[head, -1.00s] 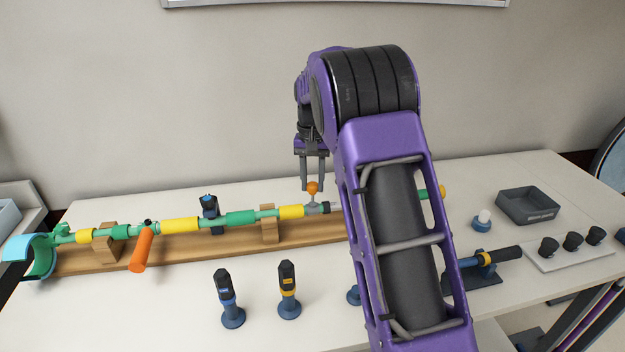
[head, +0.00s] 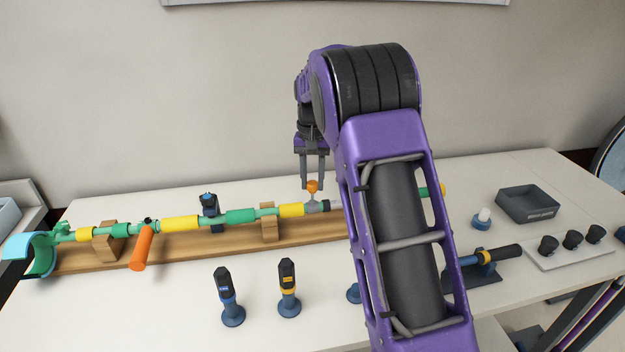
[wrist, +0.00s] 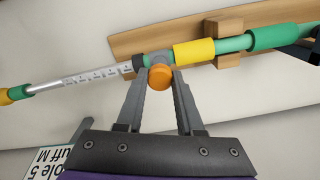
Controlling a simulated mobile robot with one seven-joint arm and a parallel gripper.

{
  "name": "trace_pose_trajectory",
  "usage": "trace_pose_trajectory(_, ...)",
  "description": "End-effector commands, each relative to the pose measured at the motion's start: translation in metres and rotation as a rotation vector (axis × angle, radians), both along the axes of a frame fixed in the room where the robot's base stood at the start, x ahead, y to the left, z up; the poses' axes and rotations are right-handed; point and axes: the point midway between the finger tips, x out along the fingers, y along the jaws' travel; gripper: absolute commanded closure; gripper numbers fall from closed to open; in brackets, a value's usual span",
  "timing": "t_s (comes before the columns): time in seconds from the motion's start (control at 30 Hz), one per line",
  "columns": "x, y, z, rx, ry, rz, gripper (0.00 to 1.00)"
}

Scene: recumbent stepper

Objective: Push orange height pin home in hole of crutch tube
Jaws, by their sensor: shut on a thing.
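The crutch tube (head: 240,216) lies across wooden supports, with green and yellow sections and a blue cuff at its left end. The orange height pin (head: 312,186) stands at the grey collar (head: 318,206) on the tube, its round orange head on top. In the wrist view the orange head (wrist: 161,77) sits between the two fingertips of my gripper (wrist: 162,70). In the head view my gripper (head: 312,182) points down with its fingertips at the pin head, shut on it. The pin's shaft and the hole are hidden, so I cannot tell how deep the pin sits.
An orange handle (head: 141,250) sticks out from the tube. Blue-black upright tools (head: 288,290) stand in front of the wooden base (head: 200,252). A grey tray (head: 527,204) and black knobs on a white plate (head: 580,254) are at the right. My arm hides part of the tube.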

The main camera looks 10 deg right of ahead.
Motion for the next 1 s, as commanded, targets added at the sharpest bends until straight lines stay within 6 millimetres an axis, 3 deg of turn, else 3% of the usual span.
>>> trace_pose_trajectory(1.0,0.0,0.0,-0.019,0.0,0.001,0.0,1.0)
